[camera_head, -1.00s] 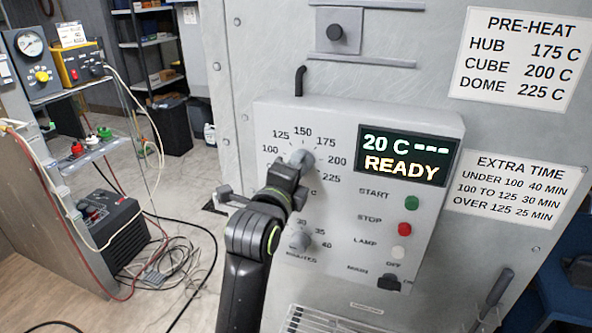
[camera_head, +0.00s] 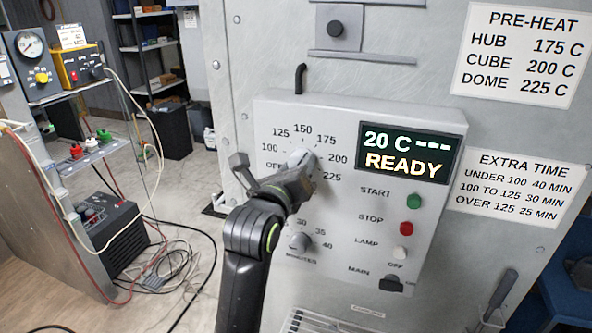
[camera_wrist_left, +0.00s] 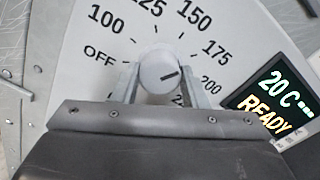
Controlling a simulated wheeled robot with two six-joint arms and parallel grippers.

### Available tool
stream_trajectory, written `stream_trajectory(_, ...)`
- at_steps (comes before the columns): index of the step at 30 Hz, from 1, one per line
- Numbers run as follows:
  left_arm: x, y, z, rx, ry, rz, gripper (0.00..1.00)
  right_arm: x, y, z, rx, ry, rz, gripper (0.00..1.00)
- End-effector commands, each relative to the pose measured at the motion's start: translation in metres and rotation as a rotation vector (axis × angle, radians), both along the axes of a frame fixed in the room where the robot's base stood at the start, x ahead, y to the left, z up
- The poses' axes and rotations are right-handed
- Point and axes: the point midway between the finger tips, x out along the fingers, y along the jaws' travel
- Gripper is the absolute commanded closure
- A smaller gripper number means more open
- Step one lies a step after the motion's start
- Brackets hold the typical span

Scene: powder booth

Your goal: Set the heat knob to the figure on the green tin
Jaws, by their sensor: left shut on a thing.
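The heat knob (camera_head: 301,158) is a round grey knob on the oven's control panel, ringed by OFF, 100, 125, 150, 175, 200 and 225. My left gripper (camera_wrist_left: 158,80) is shut on it, one finger on each side. In the wrist view the knob (camera_wrist_left: 158,70) shows a dark pointer line aimed right, toward the space around 175 and 200; I cannot tell the exact mark. In the head view my left gripper (camera_head: 296,172) covers the knob's lower side. I see no green tin in these frames.
The display (camera_head: 407,153) reads 20 C and READY. A PRE-HEAT card (camera_head: 521,55) lists HUB 175, CUBE 200, DOME 225. Below are an EXTRA TIME card (camera_head: 507,193), a minutes knob (camera_head: 299,241) and START (camera_head: 414,201) and STOP (camera_head: 407,228) buttons. A bench (camera_head: 75,155) stands left.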

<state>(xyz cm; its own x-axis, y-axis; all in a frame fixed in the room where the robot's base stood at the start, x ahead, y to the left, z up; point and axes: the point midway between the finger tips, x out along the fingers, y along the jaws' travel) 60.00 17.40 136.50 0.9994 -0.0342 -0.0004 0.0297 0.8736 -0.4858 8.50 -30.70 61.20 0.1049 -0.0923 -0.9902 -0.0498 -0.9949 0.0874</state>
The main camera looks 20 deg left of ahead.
Motion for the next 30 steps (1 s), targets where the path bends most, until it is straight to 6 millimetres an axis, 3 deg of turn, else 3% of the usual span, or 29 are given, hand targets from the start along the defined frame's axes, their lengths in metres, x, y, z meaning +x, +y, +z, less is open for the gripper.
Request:
stream_trajectory(9, -0.0001, 0.0, 0.002, 0.131, -0.011, 0.001, 0.84, -0.0002, -0.0001, -0.0038, 0.0, 0.0, 0.0, 0.64)
stream_trajectory(26, -0.0001, -0.0001, 0.0028, 0.16, -0.013, 0.001, 0.84, -0.0003, -0.0001, -0.0043, 0.0, 0.0, 0.0, 0.64)
stream_trajectory(27, -0.0001, -0.0001, 0.0028, 0.16, -0.013, 0.001, 0.58, -0.0003, -0.0002, -0.0043, 0.0, 0.0, 0.0, 0.64)
stream_trajectory(30, -0.0001, -0.0001, 0.0023, 0.159, -0.011, 0.001, 0.45, -0.0004, -0.0001, -0.0043, 0.0, 0.001, 0.0, 0.64)
